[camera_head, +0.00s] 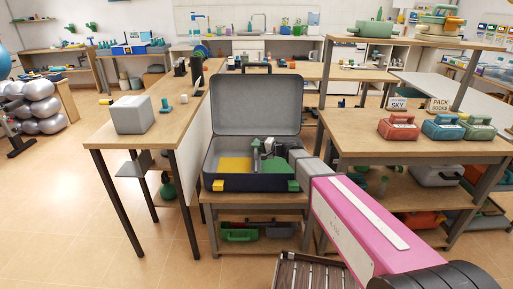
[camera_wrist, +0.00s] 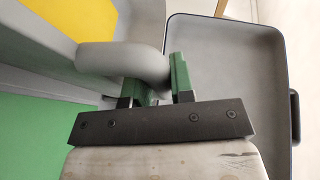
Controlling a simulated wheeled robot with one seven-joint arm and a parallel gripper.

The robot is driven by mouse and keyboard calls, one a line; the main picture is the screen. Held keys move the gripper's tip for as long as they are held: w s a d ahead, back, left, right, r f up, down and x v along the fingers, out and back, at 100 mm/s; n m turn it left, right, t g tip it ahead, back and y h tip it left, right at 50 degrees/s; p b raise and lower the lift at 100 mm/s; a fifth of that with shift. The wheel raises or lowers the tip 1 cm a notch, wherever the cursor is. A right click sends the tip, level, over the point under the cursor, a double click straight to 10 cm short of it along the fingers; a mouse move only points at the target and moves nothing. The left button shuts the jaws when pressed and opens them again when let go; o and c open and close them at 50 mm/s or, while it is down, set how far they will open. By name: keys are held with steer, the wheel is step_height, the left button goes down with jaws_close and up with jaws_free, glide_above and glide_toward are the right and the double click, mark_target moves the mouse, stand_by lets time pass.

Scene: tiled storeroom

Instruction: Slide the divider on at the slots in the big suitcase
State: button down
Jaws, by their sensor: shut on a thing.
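The big suitcase (camera_head: 255,184) stands open on a low wooden table, its grey-lined lid (camera_head: 256,104) raised at the back. The lid also shows at the right of the wrist view (camera_wrist: 230,60). A yellow floor area (camera_head: 234,164) lies at the left inside and a green one (camera_wrist: 40,140) on the other side. My gripper (camera_wrist: 160,80) is low inside the suitcase, its green-padded fingers shut on a rounded grey part (camera_wrist: 110,60), apparently the divider's grip. A grey panel runs between yellow and green in the wrist view. Whether it sits in the slots is hidden.
A taller wooden table (camera_head: 175,112) with a grey box (camera_head: 132,115) stands left. At the right, another table (camera_head: 370,145) holds red, blue and green cases. My arm crosses the suitcase's right side. Open tiled floor (camera_head: 60,190) lies at the left.

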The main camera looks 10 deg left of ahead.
steer(key=shift+f, duration=1.1)
steer(key=c, duration=0.9)
jaws_free()
steer(key=v, duration=1)
steer(key=shift+d, duration=0.35)
steer(key=shift+s, duration=0.15)
steer(key=shift+r, duration=0.1)
